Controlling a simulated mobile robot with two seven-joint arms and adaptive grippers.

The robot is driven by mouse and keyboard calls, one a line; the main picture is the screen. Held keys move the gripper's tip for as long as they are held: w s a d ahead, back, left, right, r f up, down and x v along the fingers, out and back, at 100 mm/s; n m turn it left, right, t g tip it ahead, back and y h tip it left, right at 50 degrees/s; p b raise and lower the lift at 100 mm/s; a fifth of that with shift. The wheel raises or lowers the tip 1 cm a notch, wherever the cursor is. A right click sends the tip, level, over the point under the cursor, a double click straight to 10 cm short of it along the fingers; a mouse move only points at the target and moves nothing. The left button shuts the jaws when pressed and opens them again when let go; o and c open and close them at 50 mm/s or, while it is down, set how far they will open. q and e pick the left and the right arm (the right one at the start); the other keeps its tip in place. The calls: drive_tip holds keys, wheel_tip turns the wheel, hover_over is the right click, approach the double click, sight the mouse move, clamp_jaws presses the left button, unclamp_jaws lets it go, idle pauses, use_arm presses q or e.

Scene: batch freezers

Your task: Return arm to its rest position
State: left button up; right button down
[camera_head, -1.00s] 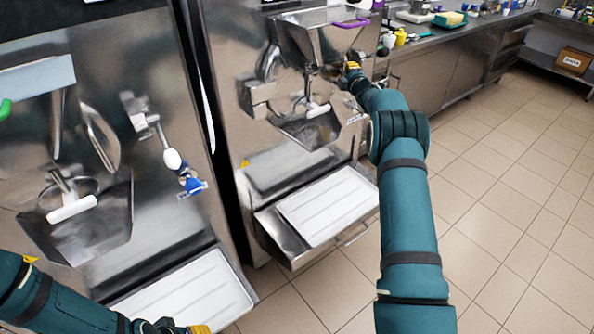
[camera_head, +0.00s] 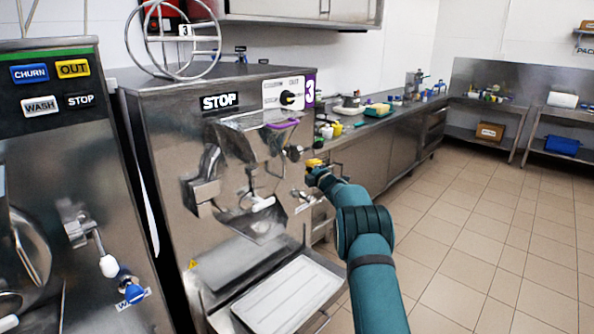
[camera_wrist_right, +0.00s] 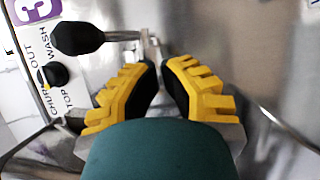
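My right arm (camera_head: 368,250) is teal and reaches up from the bottom of the head view. My right gripper (camera_head: 314,166) is at the front right side of the batch freezer marked 3 (camera_head: 170,150), close to its metal fittings. In the right wrist view, the yellow fingers of the gripper (camera_wrist_right: 160,66) stand apart, with a gap between their dark inner pads. A black-knobbed metal lever (camera_wrist_right: 78,38) lies just beyond the fingertips. I see nothing held, and cannot tell whether the fingers touch the freezer. My left arm and gripper are out of view.
A second freezer (camera_head: 60,140) stands at the left. A white drip tray (camera_head: 288,295) projects below freezer 3. A steel counter (camera_head: 395,135) with small items runs along the back wall. The tiled floor (camera_head: 480,240) at the right is clear.

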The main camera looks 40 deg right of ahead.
drive_tip(key=s+d, duration=0.1)
drive_tip(key=d, duration=0.1)
drive_tip(key=s+d, duration=0.1)
drive_tip(key=shift+s+d, duration=0.35)
drive_tip(key=shift+d, duration=0.05)
